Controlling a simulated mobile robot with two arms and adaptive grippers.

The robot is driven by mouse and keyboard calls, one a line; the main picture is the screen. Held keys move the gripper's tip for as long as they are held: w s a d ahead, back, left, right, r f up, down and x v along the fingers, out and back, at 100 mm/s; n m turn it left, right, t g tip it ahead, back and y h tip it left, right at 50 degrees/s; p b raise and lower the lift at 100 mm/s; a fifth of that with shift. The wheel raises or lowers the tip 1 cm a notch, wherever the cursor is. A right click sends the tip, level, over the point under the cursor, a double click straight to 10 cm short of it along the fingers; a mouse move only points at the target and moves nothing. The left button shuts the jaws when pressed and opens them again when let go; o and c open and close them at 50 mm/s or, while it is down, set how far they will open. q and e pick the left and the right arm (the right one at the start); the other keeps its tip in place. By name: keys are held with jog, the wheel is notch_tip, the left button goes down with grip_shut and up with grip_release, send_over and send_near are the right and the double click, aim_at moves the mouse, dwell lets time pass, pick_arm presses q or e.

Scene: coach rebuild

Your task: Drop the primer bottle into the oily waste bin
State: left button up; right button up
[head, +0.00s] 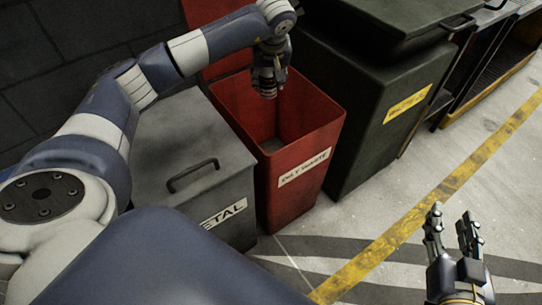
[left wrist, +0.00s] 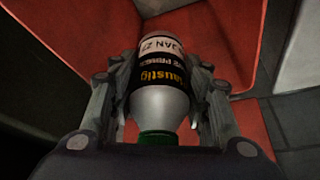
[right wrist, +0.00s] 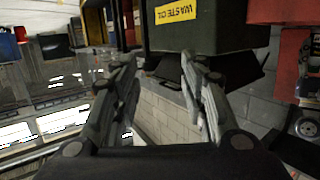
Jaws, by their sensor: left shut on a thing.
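The red oily waste bin (head: 306,135) stands open in the head view, with a white "OILY WASTE" label on its front. My left gripper (head: 268,88) hangs over the bin's opening, near its back. In the left wrist view the left gripper is shut on the primer bottle (left wrist: 158,98), a silver bottle with a black and white label and a green cap, with the bin's red walls around it. In the head view the bottle is mostly hidden by the gripper. My right gripper (head: 455,228) is open and empty over the floor at the lower right.
A grey lidded metal bin (head: 190,150) stands left of the red bin. A dark green bin (head: 385,100) with a yellow label stands to its right. A yellow floor line (head: 430,195) crosses the clear floor in front.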

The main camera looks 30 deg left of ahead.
pick_arm(q)
jog(key=shift+f+b, duration=0.3)
jog(key=shift+f, duration=0.25)
pick_arm(e)
jog(key=shift+w+a+r+t+y, duration=0.15)
jog(key=shift+r+t, duration=0.3)
jog(key=shift+r, duration=0.4)
jog(key=shift+w+a+r+t+y, duration=0.1)
jog(key=shift+a+r+t+y, duration=0.1)
jog(key=shift+r+t, duration=0.5)
jog(key=shift+w+a+r+t+y, duration=0.15)
jog(key=shift+r+t, duration=0.1)
jog(key=shift+r, duration=0.75)
pick_arm(q)
jog(key=o, duration=1.3)
jog(key=shift+o, duration=0.2)
jog(key=v, duration=1.2)
